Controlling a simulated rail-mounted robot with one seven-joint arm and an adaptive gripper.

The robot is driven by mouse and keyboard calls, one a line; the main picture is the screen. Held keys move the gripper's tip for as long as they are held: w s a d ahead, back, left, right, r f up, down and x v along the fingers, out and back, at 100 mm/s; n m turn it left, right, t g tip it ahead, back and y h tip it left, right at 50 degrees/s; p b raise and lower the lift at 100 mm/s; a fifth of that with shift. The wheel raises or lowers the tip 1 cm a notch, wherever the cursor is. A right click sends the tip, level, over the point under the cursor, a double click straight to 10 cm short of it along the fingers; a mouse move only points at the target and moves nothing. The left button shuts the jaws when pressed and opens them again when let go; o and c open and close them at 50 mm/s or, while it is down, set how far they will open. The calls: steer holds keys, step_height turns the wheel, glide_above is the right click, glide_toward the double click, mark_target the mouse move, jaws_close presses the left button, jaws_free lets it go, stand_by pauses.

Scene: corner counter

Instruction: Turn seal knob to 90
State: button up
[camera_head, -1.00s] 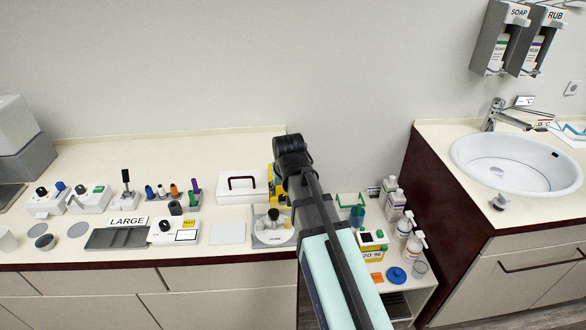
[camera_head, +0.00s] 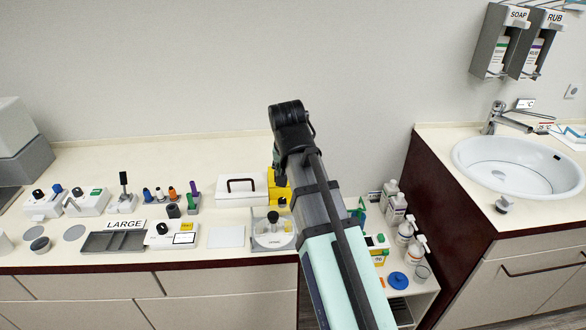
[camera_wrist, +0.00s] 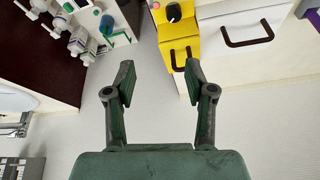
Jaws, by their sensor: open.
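Several black knobs are in view, and I cannot read which is the seal knob. In the wrist view, one dark knob (camera_wrist: 173,12) sits on a yellow unit (camera_wrist: 178,50) at the top edge. In the head view, another black knob (camera_head: 162,228) is on a white device with a small display (camera_head: 184,239), and one (camera_head: 273,217) tops a round clear-and-white device. My gripper (camera_wrist: 160,80) is open and empty, with bare floor between its fingers, apart from every knob. In the head view my arm partly hides the yellow unit (camera_head: 281,188).
A white box with a dark handle (camera_head: 242,187) stands beside the yellow unit. A grey tray (camera_head: 112,241) marked LARGE lies on the left counter. Bottles (camera_head: 397,208) stand on a low shelf at right. The sink (camera_head: 518,165) is farther right.

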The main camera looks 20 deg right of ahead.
mark_target(283, 200)
steer(key=w+a+f+m+h, duration=0.1)
steer(key=w+a+f+m, duration=0.1)
steer(key=a+f, duration=0.25)
steer(key=shift+g, duration=0.4)
steer(key=x, duration=1.2)
steer(key=shift+w+d+f+b, duration=0.15)
steer(key=shift+d+f+b, duration=0.05)
steer(key=shift+d+b, duration=0.2)
steer(key=shift+r+n+t, duration=0.2)
steer(key=shift+n+t, duration=0.1)
steer(key=shift+n, duration=0.9)
steer(key=n+y, duration=0.1)
steer(key=n, duration=0.1)
steer(key=n+y, duration=0.1)
steer(key=n, duration=0.2)
steer(key=shift+d+n+y, duration=0.15)
steer(key=shift+n+y, duration=0.15)
steer(key=s+d+r+b, duration=0.1)
steer(key=s+r, duration=0.2)
steer(key=r, duration=0.5)
steer(key=s+r+m+b, duration=0.1)
steer(key=s+r, duration=0.2)
steer(key=r, duration=0.5)
steer(key=shift+d+r+t+b, duration=0.25)
steer(key=shift+d+t+b, duration=0.05)
steer(key=shift+d+t, duration=0.1)
steer(key=shift+s, duration=0.1)
